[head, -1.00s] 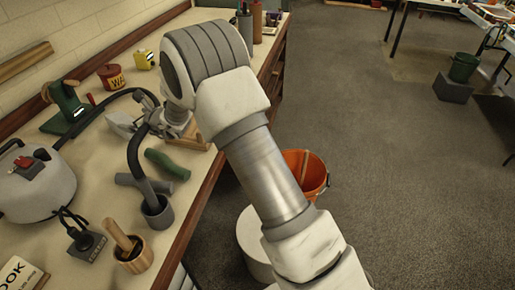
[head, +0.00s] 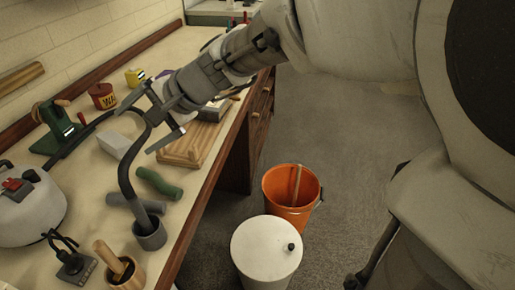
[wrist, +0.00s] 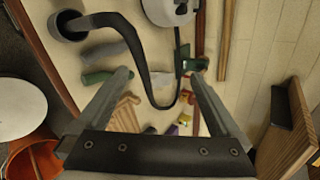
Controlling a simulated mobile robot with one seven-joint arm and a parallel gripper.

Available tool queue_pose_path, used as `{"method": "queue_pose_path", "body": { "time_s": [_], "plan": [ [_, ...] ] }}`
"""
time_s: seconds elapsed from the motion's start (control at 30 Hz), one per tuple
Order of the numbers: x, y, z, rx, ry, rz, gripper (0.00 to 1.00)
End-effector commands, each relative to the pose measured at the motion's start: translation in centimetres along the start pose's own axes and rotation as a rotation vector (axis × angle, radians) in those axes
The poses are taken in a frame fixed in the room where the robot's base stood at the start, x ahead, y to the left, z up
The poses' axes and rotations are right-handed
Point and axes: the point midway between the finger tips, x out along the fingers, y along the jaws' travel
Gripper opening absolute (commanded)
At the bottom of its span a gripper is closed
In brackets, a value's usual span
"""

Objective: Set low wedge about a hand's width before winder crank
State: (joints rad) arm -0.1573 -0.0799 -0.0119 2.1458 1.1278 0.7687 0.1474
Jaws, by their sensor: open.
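The low wedge (head: 118,143) looks like the pale grey block on the bench, partly behind a black curved tube and near my gripper. The winder (head: 58,132) is a green stand with reddish parts, left of the wedge; I take its crank to be there, but its shape is unclear. It also shows as a green shape in the wrist view (wrist: 192,65). My gripper (head: 136,130) is open above the bench, fingers spread, by the wedge.
A black tube (head: 126,180) rises from a grey cup (head: 150,237) close to my gripper. An orange bucket (head: 290,210) is on the floor.

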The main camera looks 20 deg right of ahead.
Motion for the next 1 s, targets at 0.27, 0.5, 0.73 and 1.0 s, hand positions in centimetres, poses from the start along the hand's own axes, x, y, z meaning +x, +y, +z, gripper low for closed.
{"method": "queue_pose_path", "body": {
  "time_s": [0.27,0.5,0.73,1.0],
  "plan": [
    [-7.4,6.9,2.1,-0.389,0.099,0.226,1.0],
    [-13.4,13.6,2.2,-0.675,0.2,0.472,1.0],
    [-17.8,18.1,1.6,-0.848,0.276,0.675,1.0],
    [-19.2,19.5,1.4,-0.897,0.298,0.745,1.0]
  ]
}}
